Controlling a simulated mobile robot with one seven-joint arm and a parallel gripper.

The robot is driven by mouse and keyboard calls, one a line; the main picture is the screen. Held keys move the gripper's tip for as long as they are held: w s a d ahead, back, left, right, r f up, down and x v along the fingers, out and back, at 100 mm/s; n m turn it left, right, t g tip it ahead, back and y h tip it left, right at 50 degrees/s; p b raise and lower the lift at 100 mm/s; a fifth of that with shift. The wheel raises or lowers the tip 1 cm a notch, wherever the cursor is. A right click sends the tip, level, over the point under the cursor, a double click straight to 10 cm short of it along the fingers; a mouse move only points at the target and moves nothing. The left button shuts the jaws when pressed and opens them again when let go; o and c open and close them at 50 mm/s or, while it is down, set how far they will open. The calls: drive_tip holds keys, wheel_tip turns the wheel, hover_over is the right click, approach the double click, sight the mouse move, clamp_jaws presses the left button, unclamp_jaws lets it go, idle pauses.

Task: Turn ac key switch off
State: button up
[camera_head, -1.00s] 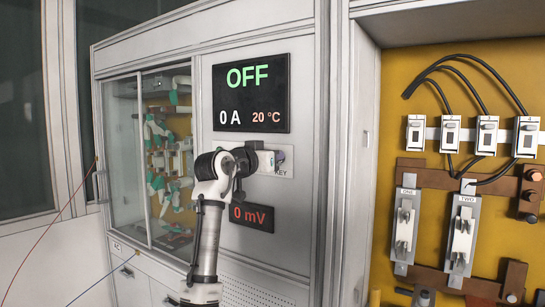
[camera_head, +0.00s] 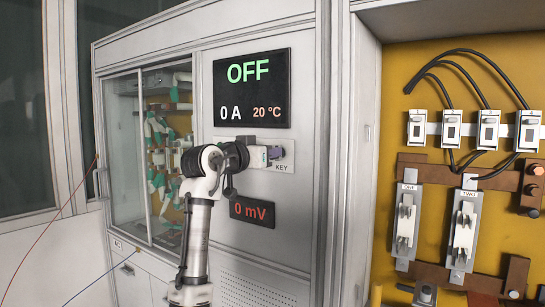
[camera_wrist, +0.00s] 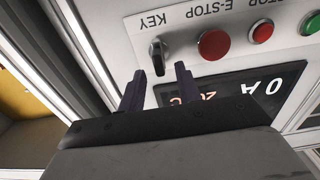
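The key switch (camera_wrist: 157,57) is a dark key in a round lock under the KEY label on the white panel, seen in the wrist view. My gripper (camera_wrist: 160,82) is open, with its two dark fingers apart. The key shows just beyond the fingertips, roughly between them, and nothing is held. In the head view my gripper (camera_head: 275,153) is close to the panel beside the KEY label and hides the key. The black display (camera_head: 250,88) reads OFF in green, 0 A and 20 °C.
A red E-STOP button (camera_wrist: 214,44) and smaller buttons sit beside the key in the wrist view. A small display (camera_head: 252,211) reads 0 mV below my arm. A glass-doored cabinet (camera_head: 122,160) stands left; a yellow fuse board (camera_head: 390,240) is on the right.

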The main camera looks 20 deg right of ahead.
drive_tip(key=b+v, duration=0.3)
drive_tip(key=v, duration=0.7)
drive_tip(key=shift+a, duration=0.2)
drive_tip(key=shift+s, duration=0.15)
